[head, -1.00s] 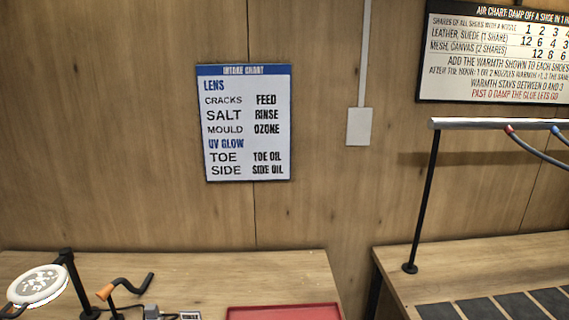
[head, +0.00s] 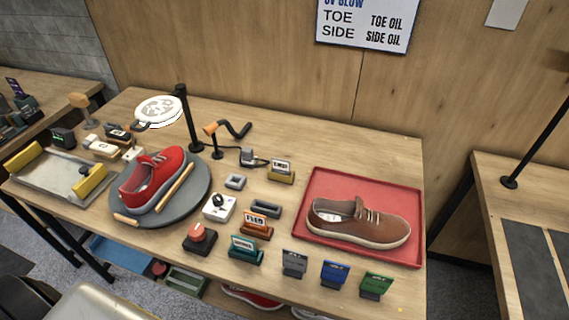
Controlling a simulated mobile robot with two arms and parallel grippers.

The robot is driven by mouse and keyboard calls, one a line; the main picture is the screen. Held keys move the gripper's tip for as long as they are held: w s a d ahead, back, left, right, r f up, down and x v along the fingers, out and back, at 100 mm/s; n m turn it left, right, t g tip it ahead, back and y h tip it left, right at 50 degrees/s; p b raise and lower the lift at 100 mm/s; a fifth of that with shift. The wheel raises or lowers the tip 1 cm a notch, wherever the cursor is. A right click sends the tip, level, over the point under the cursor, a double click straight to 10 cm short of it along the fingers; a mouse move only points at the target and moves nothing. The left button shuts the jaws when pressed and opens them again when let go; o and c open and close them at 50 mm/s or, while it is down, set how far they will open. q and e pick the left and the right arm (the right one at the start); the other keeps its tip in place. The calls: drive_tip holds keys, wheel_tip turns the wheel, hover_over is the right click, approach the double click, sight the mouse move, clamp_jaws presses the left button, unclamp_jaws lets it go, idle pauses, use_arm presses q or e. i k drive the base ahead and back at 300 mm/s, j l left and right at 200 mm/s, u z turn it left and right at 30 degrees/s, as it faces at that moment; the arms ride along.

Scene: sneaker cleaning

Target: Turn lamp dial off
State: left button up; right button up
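A lamp with a round white head (head: 158,111) hangs from a black post (head: 189,120) at the back left of the workbench. A small white box with a dark knob (head: 219,205) sits near the middle of the bench, right of the turntable; it looks like a dial, but I cannot read its setting or tell for certain that it is the lamp's. Neither of my grippers shows in the head view.
A red sneaker (head: 153,178) rests on a round grey turntable (head: 200,190). A brown sneaker (head: 358,222) lies in a red tray (head: 322,182). A dark box with a red knob (head: 200,237) and labelled blocks (head: 256,225) stand near the dial. The back right of the bench is clear.

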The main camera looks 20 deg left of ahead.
sight(218, 200)
drive_tip(key=u, duration=0.35)
drive_tip(key=j+u, duration=0.15)
drive_tip(key=u, duration=0.6)
drive_tip(key=i+j, duration=0.05)
